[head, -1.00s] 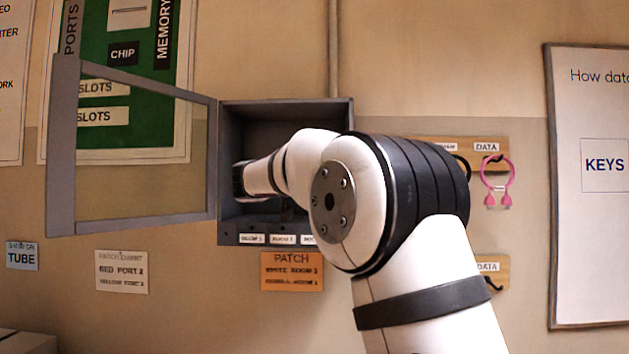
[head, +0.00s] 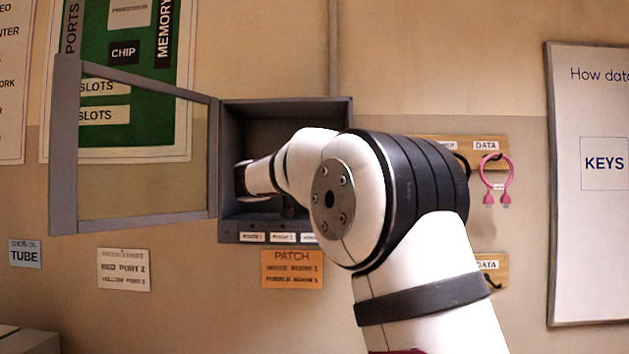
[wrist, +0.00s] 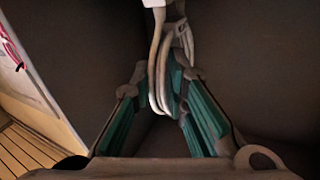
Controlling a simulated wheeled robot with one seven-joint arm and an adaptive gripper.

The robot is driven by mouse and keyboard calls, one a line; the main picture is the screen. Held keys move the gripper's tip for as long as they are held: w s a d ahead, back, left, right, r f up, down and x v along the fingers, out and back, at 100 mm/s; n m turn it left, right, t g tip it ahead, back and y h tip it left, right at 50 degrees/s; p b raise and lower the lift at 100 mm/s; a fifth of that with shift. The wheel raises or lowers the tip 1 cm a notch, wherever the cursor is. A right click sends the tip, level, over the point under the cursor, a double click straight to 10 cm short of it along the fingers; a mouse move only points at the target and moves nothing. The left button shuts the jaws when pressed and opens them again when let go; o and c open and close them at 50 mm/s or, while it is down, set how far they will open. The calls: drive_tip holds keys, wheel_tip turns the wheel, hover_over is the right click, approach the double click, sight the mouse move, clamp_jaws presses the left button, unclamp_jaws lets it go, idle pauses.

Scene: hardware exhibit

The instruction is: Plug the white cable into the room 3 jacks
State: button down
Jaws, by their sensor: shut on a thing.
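The white cable (wrist: 160,75) is a looped bundle between the teal-lined fingers of my gripper (wrist: 168,88) in the wrist view. My gripper is shut on it. A white connector end (wrist: 153,3) shows at the top edge of that view. In the head view my arm reaches into the open grey wall cabinet (head: 285,106), and my wrist hides the cable and fingertips. White labels run along the cabinet's lower lip; the left one (head: 252,237) and middle one (head: 283,238) show, and the right one (head: 308,239) is partly covered. The room 3 jacks cannot be made out behind my arm.
The cabinet's glazed door (head: 62,150) stands open to the left. An orange PATCH card (head: 292,270) is below the cabinet. A pink cable (head: 511,178) hangs on a wooden DATA rack (head: 430,143) to the right, and another DATA rack (head: 495,268) is lower down.

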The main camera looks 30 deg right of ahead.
drive_tip(key=shift+f, duration=0.7)
idle(2.0)
drive_tip(key=c, duration=0.9)
unclamp_jaws()
drive_tip(key=shift+o, duration=0.2)
drive_tip(key=shift+a, duration=0.1)
drive_tip(key=v, duration=0.7)
drive_tip(key=shift+s+a+t, duration=0.1)
drive_tip(key=shift+t, duration=0.2)
